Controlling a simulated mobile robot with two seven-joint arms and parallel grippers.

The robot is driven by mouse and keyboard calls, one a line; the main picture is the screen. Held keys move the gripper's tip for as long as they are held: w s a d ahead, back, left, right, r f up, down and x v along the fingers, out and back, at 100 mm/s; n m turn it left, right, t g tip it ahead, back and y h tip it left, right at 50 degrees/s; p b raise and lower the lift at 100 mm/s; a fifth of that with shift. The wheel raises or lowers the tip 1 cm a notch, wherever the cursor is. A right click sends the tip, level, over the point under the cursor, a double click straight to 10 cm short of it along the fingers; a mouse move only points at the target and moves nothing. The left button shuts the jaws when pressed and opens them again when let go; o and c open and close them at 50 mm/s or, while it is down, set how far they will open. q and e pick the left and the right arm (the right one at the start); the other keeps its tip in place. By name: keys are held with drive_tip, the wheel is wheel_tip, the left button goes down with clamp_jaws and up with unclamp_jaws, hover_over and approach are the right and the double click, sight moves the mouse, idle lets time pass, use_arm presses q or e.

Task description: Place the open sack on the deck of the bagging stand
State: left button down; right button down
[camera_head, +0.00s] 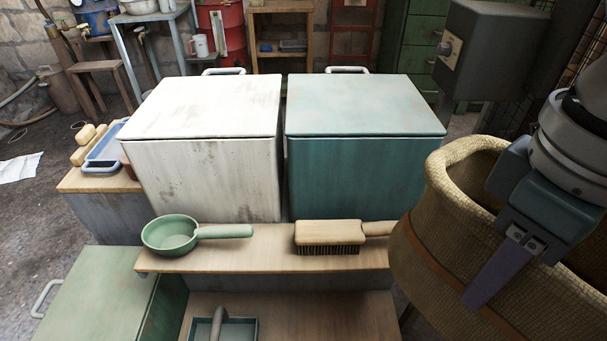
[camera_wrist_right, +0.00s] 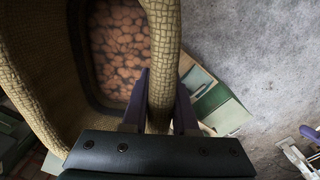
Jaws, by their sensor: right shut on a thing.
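The open sack (camera_head: 450,240) is tan and woven with a thick rolled rim and a brown band. It fills the lower right of the head view, mouth up. My right gripper (camera_head: 487,285) is shut on its rim, one finger outside the wall. In the right wrist view my gripper's fingers (camera_wrist_right: 160,90) straddle the rim of the sack (camera_wrist_right: 165,40). Many round brown things (camera_wrist_right: 120,45) show through the sack's mouth. I cannot make out the deck of the bagging stand, nor what is under the sack.
A white bin (camera_head: 205,175) and a teal bin (camera_head: 360,170), both lidded, stand side by side. In front, a wooden shelf (camera_head: 265,262) holds a green scoop (camera_head: 172,236) and a brush (camera_head: 328,234). A grey box with a knob (camera_head: 495,45) stands behind the sack.

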drive_tip(key=s+a+f+n+b, duration=0.1)
drive_tip(key=s+f+n+b, duration=0.4)
drive_tip(key=f, duration=0.7)
drive_tip(key=s+a+f+n+b, duration=0.2)
drive_tip(key=s+f+b, duration=0.5)
drive_tip(key=f, duration=0.5)
drive_tip(key=s+a+f+n+b, duration=0.1)
drive_tip(key=s+f+n+b, duration=0.3)
drive_tip(key=f+b, duration=0.55)
drive_tip(key=w+f+b, duration=0.2)
drive_tip(key=w+b, duration=0.4)
drive_tip(key=w, duration=1.3)
wheel_tip(320, 180, down, 7)
drive_tip(key=b, duration=0.5)
drive_tip(key=shift+w+a, duration=0.15)
drive_tip(key=shift+a, duration=0.05)
drive_tip(key=c, duration=1.2)
unclamp_jaws()
drive_tip(key=shift+f, duration=0.25)
drive_tip(key=o, duration=0.5)
drive_tip(key=shift+r, duration=0.1)
